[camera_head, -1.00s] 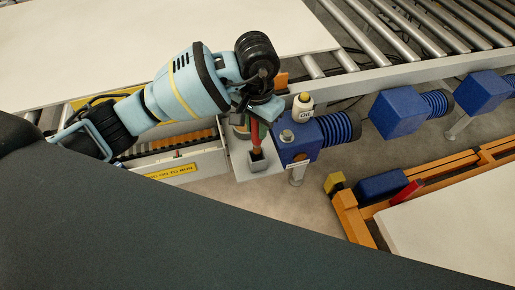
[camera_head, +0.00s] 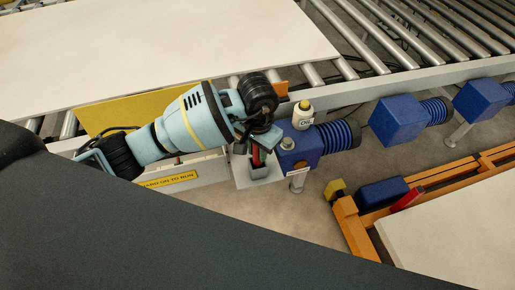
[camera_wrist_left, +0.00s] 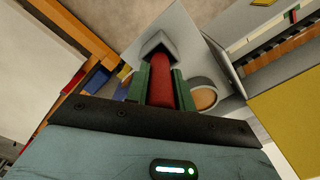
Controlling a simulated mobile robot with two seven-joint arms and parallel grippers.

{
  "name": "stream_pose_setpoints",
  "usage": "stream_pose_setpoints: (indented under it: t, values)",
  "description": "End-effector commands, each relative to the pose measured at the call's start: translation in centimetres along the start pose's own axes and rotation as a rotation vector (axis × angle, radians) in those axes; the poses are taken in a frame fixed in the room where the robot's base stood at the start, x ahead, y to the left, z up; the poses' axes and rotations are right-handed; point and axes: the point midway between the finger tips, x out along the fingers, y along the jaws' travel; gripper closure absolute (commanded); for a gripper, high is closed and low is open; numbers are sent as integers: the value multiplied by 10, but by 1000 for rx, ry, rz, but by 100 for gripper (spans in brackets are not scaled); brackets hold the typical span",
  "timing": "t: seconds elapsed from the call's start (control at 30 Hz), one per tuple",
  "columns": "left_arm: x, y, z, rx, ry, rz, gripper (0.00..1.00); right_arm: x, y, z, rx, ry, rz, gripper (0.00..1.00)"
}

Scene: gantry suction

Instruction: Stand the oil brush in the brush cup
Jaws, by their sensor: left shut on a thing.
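The oil brush (camera_head: 256,156) shows as a short red length below my left gripper (camera_head: 261,145). In the left wrist view the red brush (camera_wrist_left: 162,80) is clamped between the green fingers of my left gripper (camera_wrist_left: 160,88). The brush cup (camera_head: 259,172) is a small grey square holder on a pale plate. The brush points down at it. In the left wrist view the brush's far end meets the mouth of the cup (camera_wrist_left: 158,44); how deep it sits inside is hidden. My right gripper is not in view.
A blue unit (camera_head: 300,150) with a white oil bottle (camera_head: 303,114) stands right beside the cup. A round container with tan contents (camera_wrist_left: 205,97) is close to the fingers. A roller conveyor with a large pale board (camera_head: 170,45) runs behind.

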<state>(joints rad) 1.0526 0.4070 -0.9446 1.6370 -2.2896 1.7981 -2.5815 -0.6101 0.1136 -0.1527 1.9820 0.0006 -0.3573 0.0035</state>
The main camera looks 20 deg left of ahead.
Motion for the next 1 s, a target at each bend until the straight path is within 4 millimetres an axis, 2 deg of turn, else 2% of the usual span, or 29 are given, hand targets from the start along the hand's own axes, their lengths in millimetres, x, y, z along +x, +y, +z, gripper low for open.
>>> stream_pose_setpoints:
  t: [0.13,0.17,0.33,0.6,0.73,0.87,1.0]
  values:
    - [5,0,0,0,-2,0,100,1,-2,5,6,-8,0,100]
    - [5,0,0,0,-2,0,75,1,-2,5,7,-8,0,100]
    - [4,0,0,0,-1,0,54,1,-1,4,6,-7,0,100]
    - [2,0,0,0,0,0,54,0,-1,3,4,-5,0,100]
    - [-6,0,-1,0,3,-1,54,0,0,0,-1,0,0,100]
    - [-25,0,-1,2,4,-1,54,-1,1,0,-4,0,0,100]
    - [-54,0,-1,2,4,-2,54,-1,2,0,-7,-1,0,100]
